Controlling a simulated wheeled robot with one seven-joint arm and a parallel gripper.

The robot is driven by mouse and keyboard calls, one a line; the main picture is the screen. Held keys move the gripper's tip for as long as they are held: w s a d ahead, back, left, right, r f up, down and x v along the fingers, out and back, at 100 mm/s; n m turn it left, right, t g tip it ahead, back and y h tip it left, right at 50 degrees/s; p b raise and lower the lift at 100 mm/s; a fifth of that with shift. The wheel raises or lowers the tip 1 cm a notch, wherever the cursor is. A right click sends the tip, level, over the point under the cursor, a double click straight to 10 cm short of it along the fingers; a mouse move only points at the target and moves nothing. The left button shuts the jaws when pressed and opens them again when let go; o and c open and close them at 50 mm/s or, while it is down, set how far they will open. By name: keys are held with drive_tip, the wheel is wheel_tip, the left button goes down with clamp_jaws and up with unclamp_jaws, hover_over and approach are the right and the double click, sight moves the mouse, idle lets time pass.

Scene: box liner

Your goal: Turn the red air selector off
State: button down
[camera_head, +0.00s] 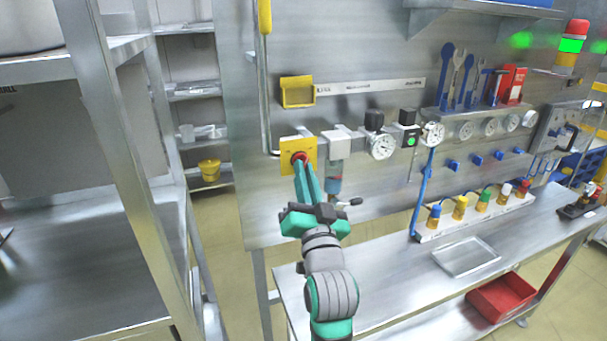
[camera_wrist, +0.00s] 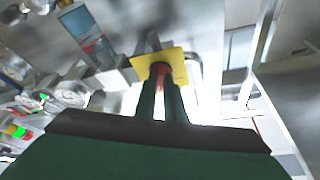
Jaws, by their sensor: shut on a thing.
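The red air selector (camera_head: 299,157) is a small red knob on a yellow square plate (camera_head: 312,148) at the left end of the wall panel's air line. My gripper (camera_head: 303,166) reaches up to it from below, with its green fingers shut on the knob. In the wrist view the red selector (camera_wrist: 160,68) shows at the tips of my gripper (camera_wrist: 161,80), in front of the yellow plate (camera_wrist: 141,66). The fingers hide much of the knob, and I cannot tell which way it is turned.
A filter bowl (camera_head: 334,175) hangs just right of the selector, close to my fingers. A gauge (camera_head: 381,146) and a valve with a green light (camera_head: 410,140) are farther right. A metal bench (camera_head: 390,285) stands below. A shelf frame (camera_head: 120,150) stands left.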

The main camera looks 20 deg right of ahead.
drive_tip(key=shift+d+n+g+y, duration=0.25)
drive_tip(key=shift+n+y, duration=1.35)
drive_tip(key=shift+n, duration=1.7)
drive_tip(key=shift+d+n+g+y, duration=0.3)
drive_tip(key=shift+n+y, duration=1.3)
drive_tip(key=shift+n, duration=1.7)
drive_tip(key=shift+d+n+g+y, duration=0.25)
drive_tip(key=shift+n+y, duration=1.35)
drive_tip(key=shift+n, duration=2)
drive_tip(key=c, duration=1.8)
unclamp_jaws()
drive_tip(key=shift+r, duration=0.1)
drive_tip(key=shift+c, duration=0.2)
drive_tip(key=v, duration=1)
drive_tip(key=shift+s, duration=0.4)
